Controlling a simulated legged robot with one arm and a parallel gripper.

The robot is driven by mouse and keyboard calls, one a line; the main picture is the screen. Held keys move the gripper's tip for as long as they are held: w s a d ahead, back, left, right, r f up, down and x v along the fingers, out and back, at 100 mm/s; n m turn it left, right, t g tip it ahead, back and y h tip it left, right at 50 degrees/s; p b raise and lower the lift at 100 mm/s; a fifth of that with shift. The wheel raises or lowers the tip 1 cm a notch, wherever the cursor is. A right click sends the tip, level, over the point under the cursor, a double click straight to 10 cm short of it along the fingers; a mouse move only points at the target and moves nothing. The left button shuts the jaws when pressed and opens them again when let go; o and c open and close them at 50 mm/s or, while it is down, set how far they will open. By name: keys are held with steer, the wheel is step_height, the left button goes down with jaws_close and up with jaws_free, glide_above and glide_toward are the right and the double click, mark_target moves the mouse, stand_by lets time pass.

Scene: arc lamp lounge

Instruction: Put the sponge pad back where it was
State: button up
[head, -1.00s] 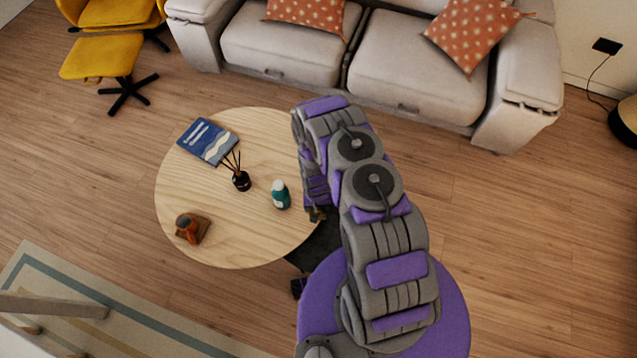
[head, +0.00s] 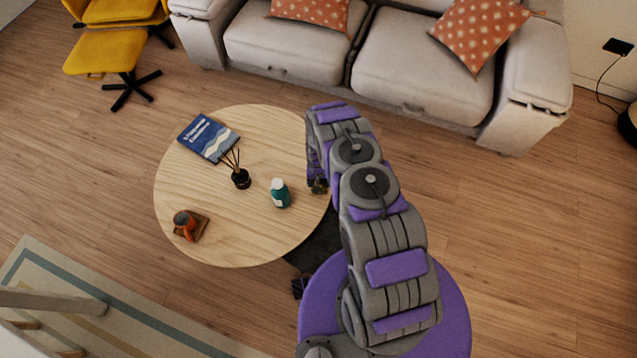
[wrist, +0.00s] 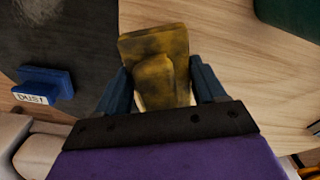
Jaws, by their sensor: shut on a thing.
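The sponge pad (wrist: 155,42) is a worn yellow-brown block in the wrist view. My gripper (wrist: 160,70) is shut on it, with one dark blue finger on each side. In the head view my gripper (head: 319,181) is mostly hidden by my arm, and a small brownish bit of the pad shows by the right edge of the round wooden table (head: 235,235). Pale wood lies behind the pad on the right in the wrist view. I cannot tell how high the pad is above it.
A teal bottle (head: 280,194), a black reed diffuser (head: 241,179), a blue book (head: 208,138) and an orange cup on a wooden coaster (head: 203,231) stand on the table. A blue block marked DUST (wrist: 46,86) lies over a dark surface (wrist: 65,35). The sofa (head: 425,75) is behind.

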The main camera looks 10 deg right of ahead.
steer(key=shift+w+f, duration=0.1)
steer(key=shift+w, duration=0.45)
steer(key=shift+w+a+f, duration=0.1)
steer(key=shift+w+f, duration=0.1)
steer(key=shift+w, duration=0.1)
step_height(320, 180, down, 3)
steer(key=shift+a+r+b, duration=0.1)
steer(key=shift+r+b, duration=0.1)
steer(key=shift+b, duration=0.45)
steer(key=shift+f, duration=0.3)
steer(key=shift+d+r, duration=0.1)
steer(key=shift+d, duration=0.1)
steer(key=o, duration=1.1)
steer(key=shift+a, duration=0.1)
step_height(320, 180, up, 12)
steer(key=shift+r+p, duration=0.1)
steer(key=shift+p, duration=1.05)
